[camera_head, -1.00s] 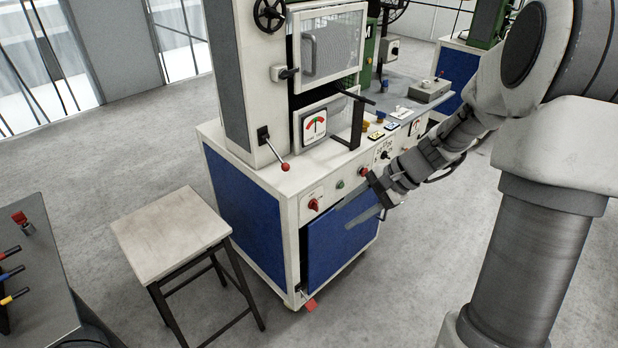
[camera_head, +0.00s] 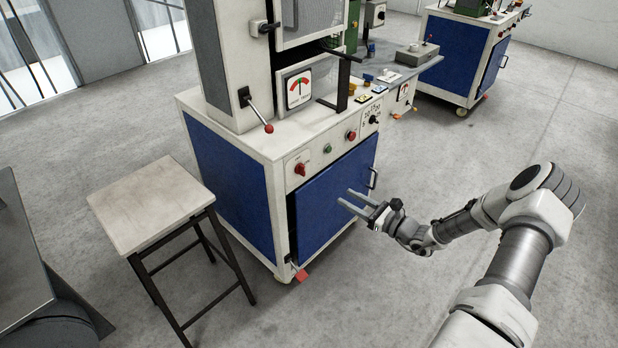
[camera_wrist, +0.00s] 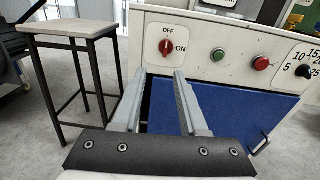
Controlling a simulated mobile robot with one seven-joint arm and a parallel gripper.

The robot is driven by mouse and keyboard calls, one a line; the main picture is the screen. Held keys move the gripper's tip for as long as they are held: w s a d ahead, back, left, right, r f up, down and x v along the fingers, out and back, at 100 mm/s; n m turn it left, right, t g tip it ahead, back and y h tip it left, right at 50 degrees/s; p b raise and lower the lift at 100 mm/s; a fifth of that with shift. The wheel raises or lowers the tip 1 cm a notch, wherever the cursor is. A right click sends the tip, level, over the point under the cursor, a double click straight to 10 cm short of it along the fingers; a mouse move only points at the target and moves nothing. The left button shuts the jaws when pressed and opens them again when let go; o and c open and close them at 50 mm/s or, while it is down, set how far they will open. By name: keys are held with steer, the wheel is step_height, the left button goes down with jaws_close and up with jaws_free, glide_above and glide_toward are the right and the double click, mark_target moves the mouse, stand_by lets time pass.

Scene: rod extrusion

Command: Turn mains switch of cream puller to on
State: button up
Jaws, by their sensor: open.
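The cream puller (camera_head: 232,110) has a front panel with a red rotary mains switch (camera_head: 300,169) at its left end. In the wrist view the switch (camera_wrist: 166,47) sits between the labels OFF and ON; its red knob stands about upright, closer to OFF at the top. My gripper (camera_head: 353,201) is open and empty, in front of the blue door and to the right of and below the switch in the head view. In the wrist view my two fingers (camera_wrist: 158,77) point towards the panel just below the switch, apart from it.
A green button (camera_wrist: 218,54) and a red button (camera_wrist: 261,63) lie right of the switch. A stool (camera_head: 146,203) stands left of the machine. A blue door (camera_head: 335,197) with a handle is below the panel. Floor in front is clear.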

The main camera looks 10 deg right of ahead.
mark_target(302, 170)
steer(key=w+a+b, duration=0.1)
steer(key=w+a, duration=0.3)
steer(key=w, duration=0.3)
steer(key=w+a+m+b, duration=0.1)
steer(key=w+a, duration=0.4)
steer(key=w, duration=0.2)
steer(key=shift+w+a+f+t+h+b, duration=0.15)
steer(key=shift+a+f+t+h+b, duration=0.15)
steer(key=shift+f+t, duration=0.1)
jaws_close()
